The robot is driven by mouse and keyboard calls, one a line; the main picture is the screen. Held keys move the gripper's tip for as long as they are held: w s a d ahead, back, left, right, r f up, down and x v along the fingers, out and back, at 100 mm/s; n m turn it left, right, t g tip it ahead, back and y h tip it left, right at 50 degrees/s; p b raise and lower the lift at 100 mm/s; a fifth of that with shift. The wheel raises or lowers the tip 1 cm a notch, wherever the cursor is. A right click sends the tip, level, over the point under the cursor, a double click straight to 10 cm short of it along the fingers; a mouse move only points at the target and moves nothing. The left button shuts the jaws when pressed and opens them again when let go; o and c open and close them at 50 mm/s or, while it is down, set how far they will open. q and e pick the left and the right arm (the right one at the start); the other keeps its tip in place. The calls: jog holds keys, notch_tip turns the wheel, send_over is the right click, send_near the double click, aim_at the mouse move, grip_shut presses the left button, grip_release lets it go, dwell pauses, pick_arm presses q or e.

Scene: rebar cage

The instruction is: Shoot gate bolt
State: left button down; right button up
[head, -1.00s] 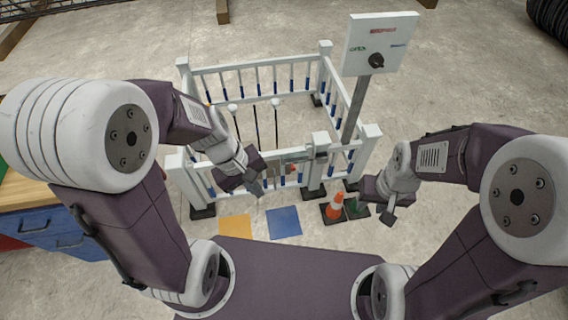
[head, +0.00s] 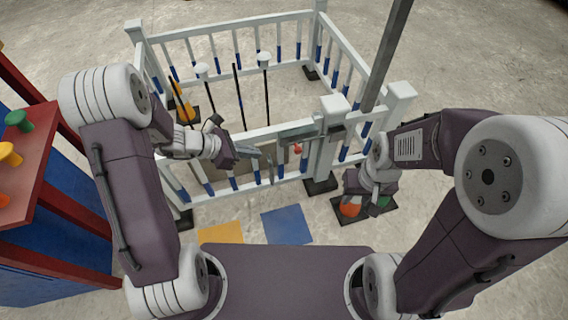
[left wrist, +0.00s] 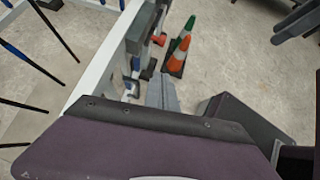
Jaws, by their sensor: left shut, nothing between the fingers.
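The grey gate bolt (head: 300,131) sits along the top of the white gate, close to the post (head: 335,108). A small red knob (head: 297,148) hangs just below it; the knob also shows in the left wrist view (left wrist: 159,40). My left gripper (head: 270,160) is shut and empty, in front of the gate just left of the red knob. A gap to the knob seems to show in the left wrist view, where the grey fingers (left wrist: 162,93) point towards the gate. My right gripper (head: 352,205) is low over the cones; its fingers are not clear.
An orange cone (head: 350,210) and a green one stand right of the gate, partly hidden by my right arm. White-topped rods (head: 263,60) stand inside the pen. A red and blue stand (head: 50,180) with coloured pegs is at the left. Yellow and blue floor squares lie in front.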

pick_arm(q)
jog(key=shift+a+f, duration=0.2)
jog(key=shift+f, duration=0.4)
pick_arm(e)
jog(key=shift+f, duration=0.5)
